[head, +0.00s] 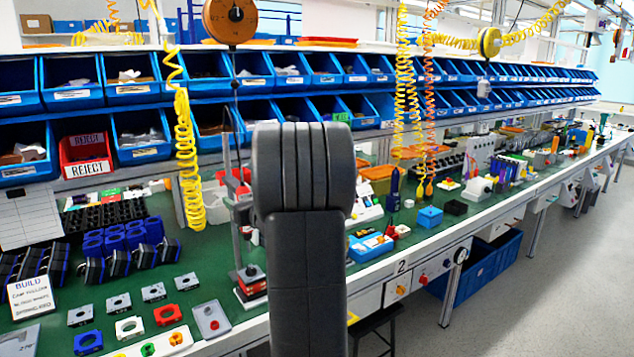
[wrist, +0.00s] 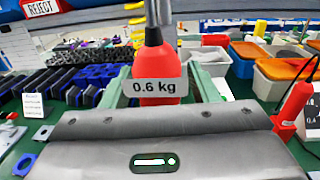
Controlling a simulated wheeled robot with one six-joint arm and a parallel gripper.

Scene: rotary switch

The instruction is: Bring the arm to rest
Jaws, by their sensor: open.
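My arm (head: 303,200) stands upright in the middle of the head view, its dark grey links folded one above the other. In the head view my gripper is hidden behind it. In the wrist view my gripper (wrist: 168,85) shows its grey metal body at the bottom, with pale green parts beyond it to either side. It is open. A red tool (wrist: 157,68) labelled 0.6 kg shows upright in the middle of that view. I cannot tell whether it is between the fingers or beyond them; I see no grip on it.
A green workbench (head: 225,262) runs across with loose parts along its front. Blue bins (head: 130,85) line the shelves behind. Yellow coiled cords (head: 188,160) hang down. The grey floor (head: 535,290) is clear at the right.

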